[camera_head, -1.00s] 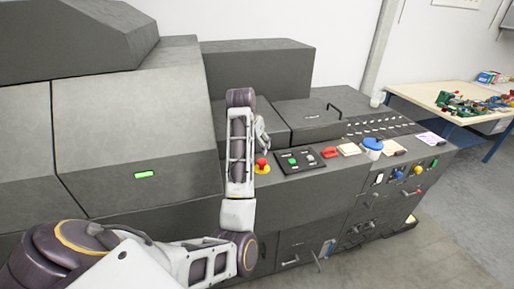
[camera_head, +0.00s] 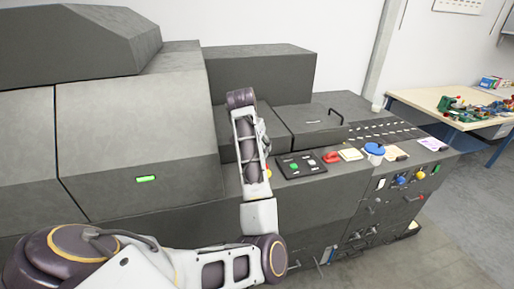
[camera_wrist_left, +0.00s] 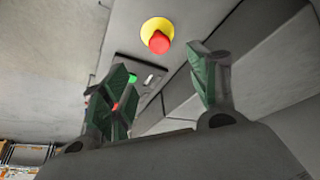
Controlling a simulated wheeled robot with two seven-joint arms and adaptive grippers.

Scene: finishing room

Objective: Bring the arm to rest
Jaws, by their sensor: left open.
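My left arm (camera_head: 250,150) comes in from the lower left of the head view and bends upward in front of the dark grey machine. In the head view my left gripper (camera_head: 263,130) is mostly hidden behind its own forearm. In the left wrist view the left gripper (camera_wrist_left: 165,95) is open, with its green-padded fingers apart and nothing between them. A red emergency button on a yellow base (camera_wrist_left: 158,35) shows ahead of the fingers, apart from them. In the head view the arm hides nearly all of that button. My right gripper is not in view.
The machine's control panel (camera_head: 301,165) has a green button and sits right of the arm. A red item (camera_head: 331,157), a cream pad (camera_head: 351,154) and a blue-lidded container (camera_head: 374,149) lie along the ledge. A wooden table (camera_head: 420,98) with colourful parts stands at the far right.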

